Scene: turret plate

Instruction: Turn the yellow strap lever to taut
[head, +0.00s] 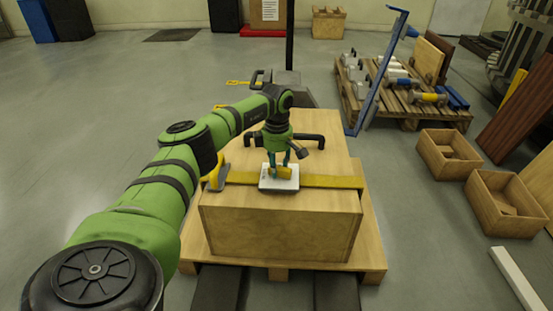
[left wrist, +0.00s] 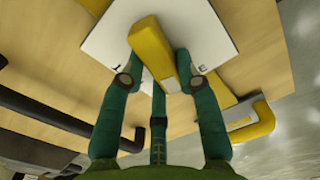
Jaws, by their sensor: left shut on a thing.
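My left gripper (head: 279,165) reaches down over the wooden crate (head: 285,215) with its fingers shut on the yellow strap lever (head: 281,173). The lever stands on a white plate (head: 265,184), which lies on the crate top over the yellow strap (head: 330,181). In the left wrist view the fingers (left wrist: 160,85) sit on both sides of the yellow lever (left wrist: 151,48). Parts of letters show on the white plate (left wrist: 105,45) beside the fingers, but I cannot read the words. My right gripper is in neither view.
A yellow hook piece (head: 219,172) sits at the crate's left edge. The crate rests on a pallet (head: 372,245). Open wooden boxes (head: 505,203) stand at the right; the floor at left is clear.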

